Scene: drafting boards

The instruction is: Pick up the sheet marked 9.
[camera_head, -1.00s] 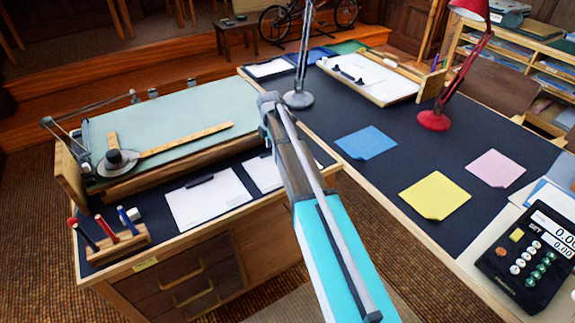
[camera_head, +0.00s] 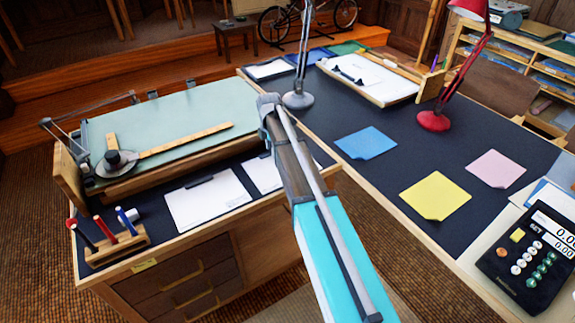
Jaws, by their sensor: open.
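No sheet shows a readable 9, so I cannot tell which one is marked so. A blue sheet (camera_head: 366,143), a yellow sheet (camera_head: 435,196) and a pink sheet (camera_head: 496,168) lie flat and apart on the dark right-hand desk top (camera_head: 330,200). A white sheet (camera_head: 208,199) with a dark strip at its top edge lies on the left desk. Another white sheet (camera_head: 262,174) beside it is partly covered by my arm. My arm reaches up through the middle of the view. My gripper's fingers do not show.
A grey lamp (camera_head: 298,99) and a red lamp (camera_head: 433,121) stand on the right desk. A calculator (camera_head: 525,255) sits at its near right. A green drafting board (camera_head: 180,120) and a wooden pen holder (camera_head: 115,245) occupy the left desk. Bare dark surface surrounds the coloured sheets.

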